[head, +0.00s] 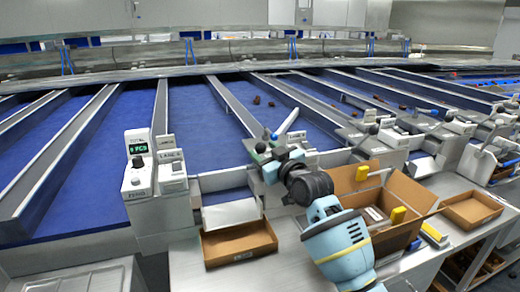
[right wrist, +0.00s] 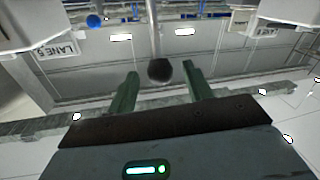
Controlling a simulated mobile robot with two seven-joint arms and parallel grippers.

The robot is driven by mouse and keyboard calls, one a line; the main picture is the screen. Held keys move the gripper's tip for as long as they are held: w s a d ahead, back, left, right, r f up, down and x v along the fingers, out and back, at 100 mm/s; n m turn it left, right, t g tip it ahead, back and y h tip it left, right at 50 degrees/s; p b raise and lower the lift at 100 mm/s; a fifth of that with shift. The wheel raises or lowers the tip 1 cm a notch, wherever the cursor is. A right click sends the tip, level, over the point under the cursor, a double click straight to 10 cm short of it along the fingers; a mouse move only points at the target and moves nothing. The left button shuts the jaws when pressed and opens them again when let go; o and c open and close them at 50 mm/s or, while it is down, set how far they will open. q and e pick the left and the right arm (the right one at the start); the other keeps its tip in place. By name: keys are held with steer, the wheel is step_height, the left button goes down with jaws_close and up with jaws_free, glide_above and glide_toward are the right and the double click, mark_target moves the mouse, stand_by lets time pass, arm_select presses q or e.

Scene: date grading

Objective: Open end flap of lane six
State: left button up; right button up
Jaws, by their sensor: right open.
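The end flap (right wrist: 95,72) is a pale grey panel across the lane end in the right wrist view. A dark round knob (right wrist: 159,71) stands out in front of it. My right gripper (right wrist: 160,78) is open, with one green finger on each side of the knob; I cannot tell whether either finger touches it. In the head view my right gripper (head: 268,150) is at the lane end, its arm hiding much of the flap there. A lane label (right wrist: 57,47) at left seems to read LANE 5; the right label (right wrist: 265,30) is unclear. My left gripper is not in view.
A control box with a green display (head: 138,165) stands left of the lane end. A shallow cardboard tray (head: 240,255) lies below the white chute (head: 230,214). An open cardboard box (head: 400,188) with yellow items is right of my arm. Blue lanes (head: 200,115) stretch behind.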

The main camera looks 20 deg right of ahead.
steer(key=shift+x, duration=1.45)
steer(key=shift+c, duration=0.2)
jaws_close()
